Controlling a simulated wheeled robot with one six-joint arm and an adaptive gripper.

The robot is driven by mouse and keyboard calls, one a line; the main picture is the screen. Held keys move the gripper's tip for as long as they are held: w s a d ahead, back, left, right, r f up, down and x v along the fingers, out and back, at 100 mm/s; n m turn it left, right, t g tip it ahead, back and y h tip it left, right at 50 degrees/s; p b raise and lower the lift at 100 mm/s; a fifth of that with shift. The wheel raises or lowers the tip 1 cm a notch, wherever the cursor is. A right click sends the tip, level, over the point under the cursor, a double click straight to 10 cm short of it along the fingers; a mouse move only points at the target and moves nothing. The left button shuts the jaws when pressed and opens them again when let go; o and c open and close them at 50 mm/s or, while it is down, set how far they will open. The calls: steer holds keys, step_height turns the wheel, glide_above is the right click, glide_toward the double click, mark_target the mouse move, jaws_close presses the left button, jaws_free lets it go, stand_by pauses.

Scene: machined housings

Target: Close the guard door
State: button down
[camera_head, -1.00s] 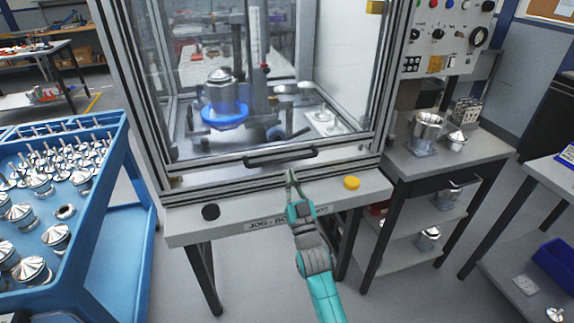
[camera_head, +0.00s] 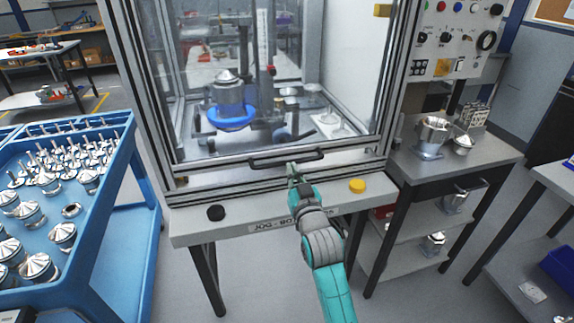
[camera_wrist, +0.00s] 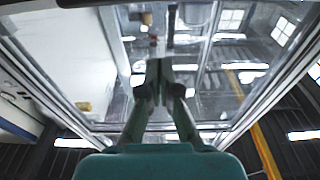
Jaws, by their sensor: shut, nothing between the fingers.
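The guard door (camera_head: 190,100) is a clear panel in a metal frame on the front of the machine enclosure. A black bar handle (camera_head: 270,163) runs along its lower rail. A pale strip shows below that rail, above the sill; I cannot tell how far the door stands open. My gripper (camera_head: 292,168) is shut and empty, just below the right half of the handle. I cannot tell whether it touches the door. In the wrist view, the shut fingertips (camera_wrist: 158,68) show in front of clear panels and metal frame, with ceiling lights beyond.
A yellow button (camera_head: 358,186) and a black button (camera_head: 216,213) flank my arm on the front ledge. A blue cart (camera_head: 125,185) with metal parts stands left. A side table (camera_head: 480,152) and control panel (camera_head: 450,40) are at right. A blue-ringed housing (camera_head: 230,115) sits inside.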

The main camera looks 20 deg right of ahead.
steer(key=w, duration=0.3)
steer(key=w+r, duration=0.1)
steer(key=w, duration=0.6)
steer(key=shift+r, duration=0.2)
steer(key=shift+s+f, duration=0.2)
steer(key=shift+f, duration=0.5)
steer(key=shift+s+f, duration=0.2)
steer(key=shift+f, duration=0.45)
steer(key=shift+s+f, duration=0.2)
steer(key=shift+f, duration=0.5)
